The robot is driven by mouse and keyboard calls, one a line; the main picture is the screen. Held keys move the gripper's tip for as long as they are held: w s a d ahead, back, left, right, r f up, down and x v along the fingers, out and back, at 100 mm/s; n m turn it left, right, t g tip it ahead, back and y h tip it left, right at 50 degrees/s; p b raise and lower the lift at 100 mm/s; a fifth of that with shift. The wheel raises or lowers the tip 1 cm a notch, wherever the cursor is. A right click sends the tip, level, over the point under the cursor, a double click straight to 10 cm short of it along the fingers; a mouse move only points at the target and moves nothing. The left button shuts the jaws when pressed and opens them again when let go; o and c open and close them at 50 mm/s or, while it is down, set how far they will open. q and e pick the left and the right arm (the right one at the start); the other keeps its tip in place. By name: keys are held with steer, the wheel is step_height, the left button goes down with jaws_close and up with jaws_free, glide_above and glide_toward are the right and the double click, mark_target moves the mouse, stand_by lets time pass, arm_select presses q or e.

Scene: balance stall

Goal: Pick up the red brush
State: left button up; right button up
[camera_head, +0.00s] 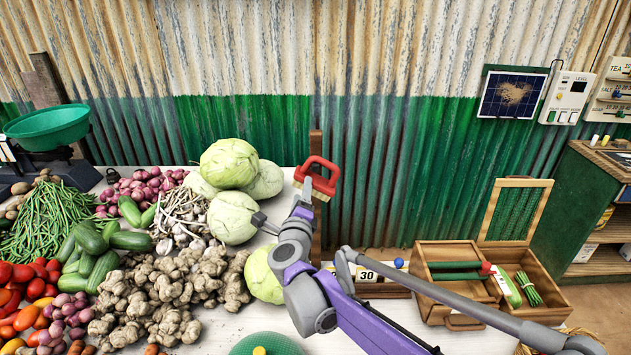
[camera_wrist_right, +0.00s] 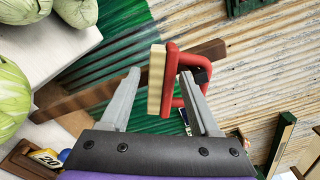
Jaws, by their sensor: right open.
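The red brush (camera_head: 316,176) has a looped red handle and a pale bristle block. It is at the wooden post (camera_head: 316,222) in front of the corrugated wall. My right gripper (camera_head: 305,203) is right below it in the head view. In the right wrist view, the brush (camera_wrist_right: 171,82) shows between the spread fingers of the right gripper (camera_wrist_right: 160,76), with its handle close to the right finger. The jaws are open, and I cannot tell whether a finger touches the brush. My left gripper is not in view.
Cabbages (camera_head: 232,217) and ginger (camera_head: 166,304) are heaped left of my right arm. A wooden box (camera_head: 436,302) with an open lid stands right of it. A green scale pan (camera_head: 47,127) is at the far left. The corrugated wall (camera_head: 375,170) stands close behind the brush.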

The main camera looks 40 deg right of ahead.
mark_target(319, 175)
steer(key=x, duration=0.6)
steer(key=shift+s+d, duration=0.3)
steer(key=shift+s, duration=0.05)
jaws_close()
